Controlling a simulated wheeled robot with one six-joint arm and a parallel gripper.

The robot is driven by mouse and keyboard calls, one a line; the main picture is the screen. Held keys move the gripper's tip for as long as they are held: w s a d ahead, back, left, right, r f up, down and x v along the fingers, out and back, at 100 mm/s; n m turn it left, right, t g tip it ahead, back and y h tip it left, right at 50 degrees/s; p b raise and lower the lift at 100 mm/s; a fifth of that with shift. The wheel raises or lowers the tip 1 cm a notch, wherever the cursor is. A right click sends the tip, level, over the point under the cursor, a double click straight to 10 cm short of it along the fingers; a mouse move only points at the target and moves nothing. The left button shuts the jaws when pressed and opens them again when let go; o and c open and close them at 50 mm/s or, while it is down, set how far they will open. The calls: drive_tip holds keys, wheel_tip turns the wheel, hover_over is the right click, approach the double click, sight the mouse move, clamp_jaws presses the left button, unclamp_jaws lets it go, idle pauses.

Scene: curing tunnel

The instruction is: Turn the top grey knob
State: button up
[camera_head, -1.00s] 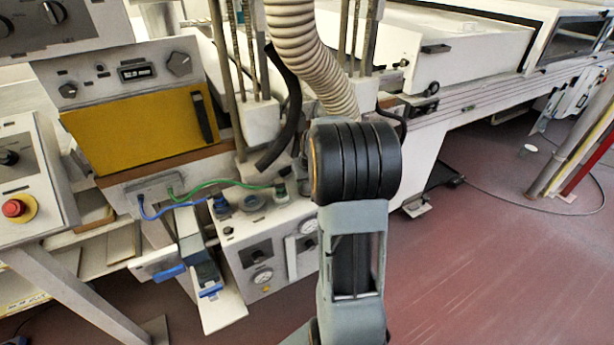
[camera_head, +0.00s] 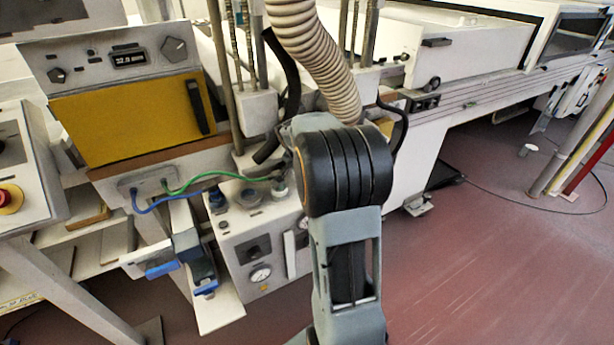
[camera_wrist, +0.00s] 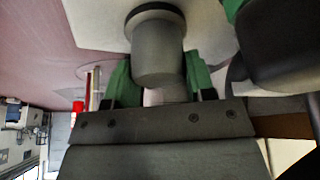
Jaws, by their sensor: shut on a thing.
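The grey knob (camera_wrist: 158,50) is a short, smooth cylinder in the wrist view. It stands out from a dark collar on a pale surface. My gripper (camera_wrist: 158,78) has green fingers on both sides of the knob and is shut on it. In the head view my own arm hides most of the gripper, and I cannot make out its fingers there. The white box (camera_head: 240,235) below the hose carries several fittings on top, among them a blue one (camera_head: 217,200) and a low grey one (camera_head: 249,198).
A ribbed hose (camera_head: 312,50) hangs close above my arm. Green (camera_head: 205,180) and blue (camera_head: 165,206) cables run near the box. A panel with a yellow door (camera_head: 130,118) stands at the left, with a red button (camera_head: 10,198) beside it. The floor at right is mostly clear.

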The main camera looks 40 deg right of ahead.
drive_tip(key=shift+m+b, duration=0.3)
drive_tip(key=shift+m, duration=0.2)
idle(0.3)
drive_tip(key=o, duration=0.9)
drive_tip(key=shift+g, duration=0.3)
drive_tip(key=shift+r, duration=0.1)
drive_tip(key=p+v, duration=0.1)
drive_tip(key=v, duration=1.2)
drive_tip(key=shift+s+a+r, duration=0.1)
drive_tip(key=shift+r, duration=0.15)
drive_tip(key=shift+f, duration=0.1)
